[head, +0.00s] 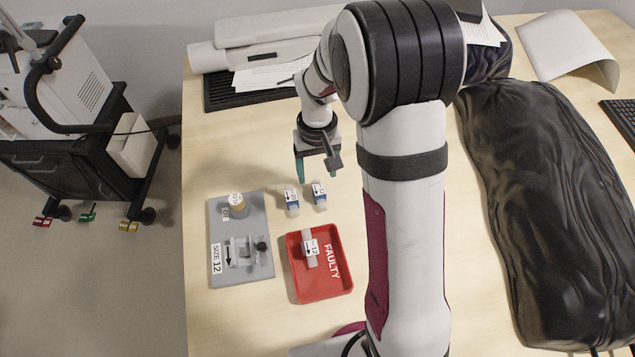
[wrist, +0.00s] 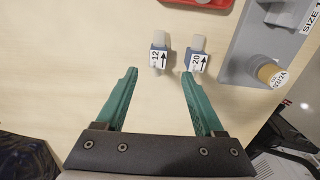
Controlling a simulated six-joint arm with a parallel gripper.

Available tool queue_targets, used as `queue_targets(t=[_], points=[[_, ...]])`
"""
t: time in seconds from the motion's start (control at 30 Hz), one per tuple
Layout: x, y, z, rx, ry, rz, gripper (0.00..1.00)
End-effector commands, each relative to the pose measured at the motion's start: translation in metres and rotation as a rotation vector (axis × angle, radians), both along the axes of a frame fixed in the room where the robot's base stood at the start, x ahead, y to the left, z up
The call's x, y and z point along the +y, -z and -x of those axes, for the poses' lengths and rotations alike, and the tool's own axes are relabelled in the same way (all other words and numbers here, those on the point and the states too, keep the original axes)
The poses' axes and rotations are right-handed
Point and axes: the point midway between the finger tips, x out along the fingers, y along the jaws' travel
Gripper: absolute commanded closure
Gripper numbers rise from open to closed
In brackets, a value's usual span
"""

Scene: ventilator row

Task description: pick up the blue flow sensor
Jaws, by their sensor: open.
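Two small sensors with blue bodies, pale grey ends and white arrow labels stand side by side on the table. One, marked 12, is on the right in the head view (head: 319,193) and on the left in the wrist view (wrist: 158,56). The other, marked 20, is on the left in the head view (head: 291,198) and on the right in the wrist view (wrist: 197,59). My gripper (head: 316,172) is open and empty, behind the sensors in the head view. In the wrist view, its green fingertips (wrist: 160,73) point towards them, with the 12 sensor roughly between their lines.
A red tray marked FAULTY (head: 336,283) holds a pale labelled part (head: 310,249). A grey tray marked SIZE 12 (head: 222,213) holds a tan-capped cup (head: 238,206) and a clear fitting (head: 243,252). A black bag-like form (head: 540,200) lies at right.

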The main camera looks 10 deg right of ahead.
Motion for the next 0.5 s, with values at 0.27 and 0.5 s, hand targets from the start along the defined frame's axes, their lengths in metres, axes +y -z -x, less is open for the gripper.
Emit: queue_targets(t=[0.27,0.5], points=[[-0.002,0.046,0.003,0.004,0.003,-0.001,0.30],[-0.004,0.078,0.003,-0.001,0.002,0.000,0.30]])
